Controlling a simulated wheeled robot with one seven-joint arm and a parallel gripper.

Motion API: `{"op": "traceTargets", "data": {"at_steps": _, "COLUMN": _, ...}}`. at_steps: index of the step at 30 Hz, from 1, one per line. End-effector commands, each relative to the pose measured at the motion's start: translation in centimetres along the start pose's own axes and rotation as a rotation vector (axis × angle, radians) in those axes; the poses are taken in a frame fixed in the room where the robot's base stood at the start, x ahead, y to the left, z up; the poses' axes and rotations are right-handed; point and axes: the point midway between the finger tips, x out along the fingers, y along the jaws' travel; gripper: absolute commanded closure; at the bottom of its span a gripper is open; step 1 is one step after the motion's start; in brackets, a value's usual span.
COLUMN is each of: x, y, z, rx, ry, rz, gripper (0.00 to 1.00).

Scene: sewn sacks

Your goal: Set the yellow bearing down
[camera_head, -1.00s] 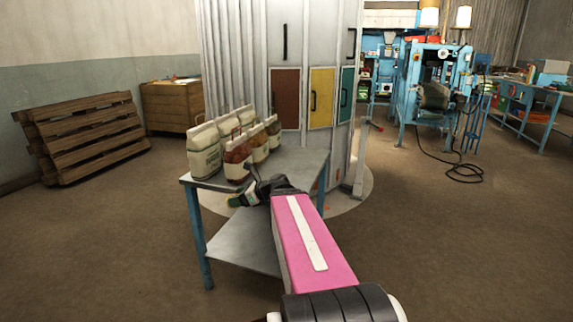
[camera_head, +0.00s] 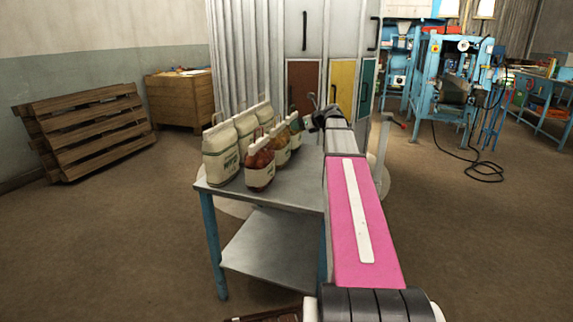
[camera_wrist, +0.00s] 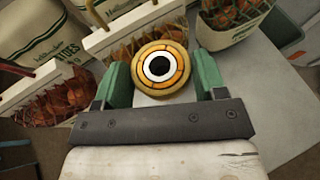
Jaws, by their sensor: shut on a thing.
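The yellow bearing (camera_wrist: 160,68) is a ring with an orange-yellow rim, a white band and a dark centre. In the wrist view it sits between the two green fingers of my gripper (camera_wrist: 161,80), which is shut on it. In the head view my gripper (camera_head: 318,117) is at the far end of my pink arm, above the back part of the metal table (camera_head: 290,190), beside the sacks. The bearing cannot be made out in the head view. How high it is above the tabletop is unclear.
Several sewn sacks stand on the table's left side: tall cream ones (camera_head: 221,153) behind and smaller ones with orange-brown contents (camera_head: 260,165) in front. A sack (camera_wrist: 235,20) is close beyond my right finger. Bare tabletop (camera_wrist: 250,85) shows at right. A grey cabinet (camera_head: 290,40) stands behind.

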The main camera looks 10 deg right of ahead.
Motion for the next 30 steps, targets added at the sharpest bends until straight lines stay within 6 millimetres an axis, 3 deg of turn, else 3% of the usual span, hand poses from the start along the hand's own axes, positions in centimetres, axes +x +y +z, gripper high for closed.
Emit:
{"op": "traceTargets", "data": {"at_steps": 18, "x": 4.4, "y": -0.1, "z": -10.7, "rx": 0.002, "ry": 0.001, "rz": -0.001, "gripper": 0.74}}
{"op": "traceTargets", "data": {"at_steps": 30, "x": 5.6, "y": -0.1, "z": -13.5, "rx": 0.001, "ry": 0.0, "rz": -0.001, "gripper": 0.74}}
